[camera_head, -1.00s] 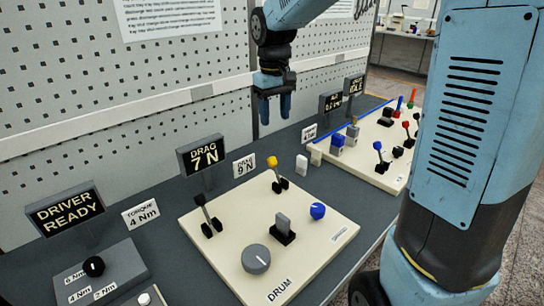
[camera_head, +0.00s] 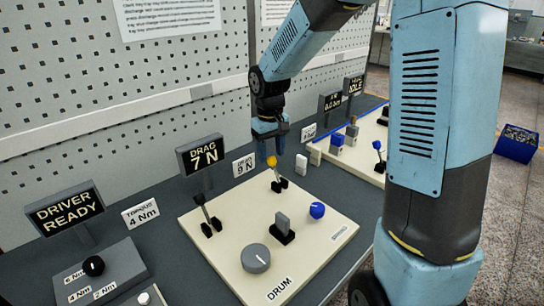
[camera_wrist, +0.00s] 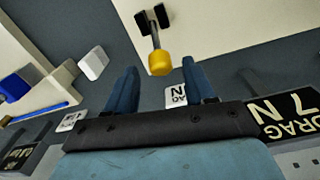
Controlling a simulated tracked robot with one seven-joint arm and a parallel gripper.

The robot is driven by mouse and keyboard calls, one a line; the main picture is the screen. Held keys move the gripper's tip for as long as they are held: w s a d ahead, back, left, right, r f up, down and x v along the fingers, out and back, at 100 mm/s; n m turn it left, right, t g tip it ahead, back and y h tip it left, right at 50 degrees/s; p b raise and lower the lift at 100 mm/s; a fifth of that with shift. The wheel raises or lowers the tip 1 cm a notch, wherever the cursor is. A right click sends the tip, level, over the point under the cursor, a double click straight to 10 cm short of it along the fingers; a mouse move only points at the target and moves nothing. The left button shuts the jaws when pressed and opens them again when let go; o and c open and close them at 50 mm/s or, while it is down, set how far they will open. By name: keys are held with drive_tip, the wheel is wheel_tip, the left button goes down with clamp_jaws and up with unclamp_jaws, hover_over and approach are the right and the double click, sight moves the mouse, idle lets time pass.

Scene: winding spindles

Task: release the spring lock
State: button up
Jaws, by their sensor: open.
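The drum panel (camera_head: 225,268) is a cream board marked DRUM. My gripper (camera_head: 269,148) is open and empty, just above and behind the yellow-tipped lever. In the wrist view the yellow tip (camera_wrist: 159,63) shows ahead of the gap between my blue fingers (camera_wrist: 160,82), apart from them.
Signs read DRAG 7 N (camera_head: 203,155) and DRIVER READY (camera_head: 66,210). A white block (camera_head: 301,163) stands right of the yellow-tipped lever. A second cream panel (camera_head: 367,158) with levers lies farther right. A pegboard wall (camera_head: 120,110) stands behind. A blue bin (camera_head: 516,145) sits on the floor.

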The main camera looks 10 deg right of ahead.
drive_tip(key=shift+f, duration=1.05)
drive_tip(key=shift+c, duration=0.4)
clamp_jaws()
